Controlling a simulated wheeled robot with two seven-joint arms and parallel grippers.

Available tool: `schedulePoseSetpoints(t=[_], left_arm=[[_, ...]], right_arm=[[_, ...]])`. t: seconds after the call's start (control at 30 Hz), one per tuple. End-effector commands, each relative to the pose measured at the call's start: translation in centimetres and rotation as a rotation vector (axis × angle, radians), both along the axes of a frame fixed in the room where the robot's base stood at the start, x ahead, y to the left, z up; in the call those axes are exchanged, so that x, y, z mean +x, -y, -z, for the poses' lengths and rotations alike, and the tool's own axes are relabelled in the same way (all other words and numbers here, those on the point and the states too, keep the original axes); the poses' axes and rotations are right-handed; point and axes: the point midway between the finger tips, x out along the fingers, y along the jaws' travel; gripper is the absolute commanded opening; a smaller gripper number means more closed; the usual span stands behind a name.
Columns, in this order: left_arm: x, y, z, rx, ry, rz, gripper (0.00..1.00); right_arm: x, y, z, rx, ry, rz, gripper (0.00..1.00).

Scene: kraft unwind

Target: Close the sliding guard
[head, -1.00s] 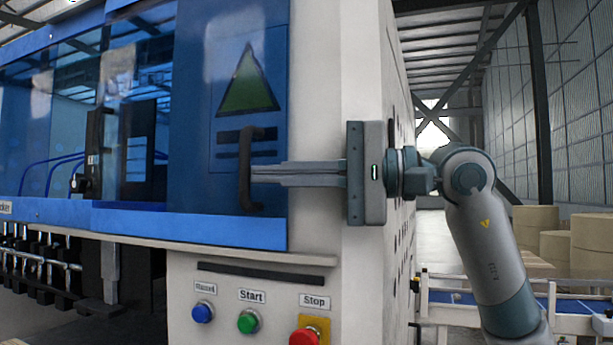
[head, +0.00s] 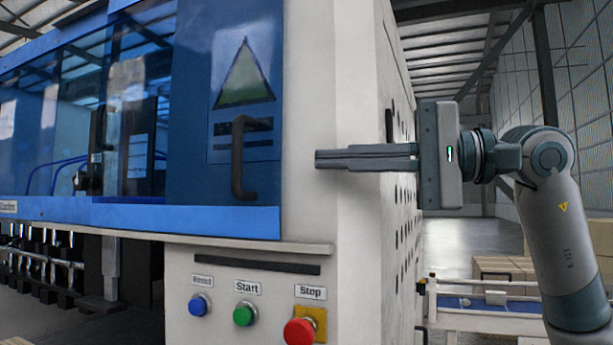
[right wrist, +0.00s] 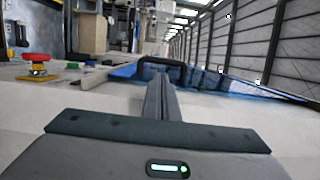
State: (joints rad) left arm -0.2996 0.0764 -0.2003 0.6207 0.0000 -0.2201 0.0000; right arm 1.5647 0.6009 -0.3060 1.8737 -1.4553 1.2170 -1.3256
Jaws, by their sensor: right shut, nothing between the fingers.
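The sliding guard (head: 190,120) is a blue-framed, blue-tinted clear panel on the machine front at the left of the head view. Its right end bears a green triangle label and a black upright handle (head: 238,158). My right gripper (head: 318,159) is shut and empty, with its fingers pointing left. It is to the right of the handle and apart from it, in front of the machine's white corner post. In the right wrist view the fingers (right wrist: 163,98) point toward the dark handle (right wrist: 160,66). My left gripper is not in view.
Below the guard, the white panel (head: 255,265) carries a blue button (head: 199,305), a green Start button (head: 244,314) and a red Stop button (head: 300,331). A conveyor (head: 480,305) and cartons (head: 497,268) stand at the right. Open floor (head: 455,245) lies behind my right arm.

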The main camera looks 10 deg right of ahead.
Motion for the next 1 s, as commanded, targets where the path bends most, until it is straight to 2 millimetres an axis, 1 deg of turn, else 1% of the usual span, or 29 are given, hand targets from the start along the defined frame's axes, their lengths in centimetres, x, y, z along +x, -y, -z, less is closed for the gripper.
schedulePoseSetpoints(t=[0.03,0.2,0.3,0.4,0.57,1.0], left_arm=[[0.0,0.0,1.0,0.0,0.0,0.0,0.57],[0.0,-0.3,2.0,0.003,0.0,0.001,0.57],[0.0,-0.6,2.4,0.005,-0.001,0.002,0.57],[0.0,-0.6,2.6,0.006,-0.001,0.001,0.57],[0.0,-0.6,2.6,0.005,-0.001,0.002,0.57],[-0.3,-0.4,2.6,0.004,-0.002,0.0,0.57]], right_arm=[[-0.4,1.0,0.4,0.002,0.003,0.003,0.0],[-1.5,3.5,0.3,0.001,0.002,0.002,0.0],[-1.9,4.5,0.1,0.001,0.001,0.001,0.0],[-2.2,5.1,0.1,0.001,0.001,0.0,0.0],[-2.3,5.4,0.0,0.0,0.001,-0.001,0.0],[-2.2,5.4,0.0,0.0,0.0,0.002,0.0]])
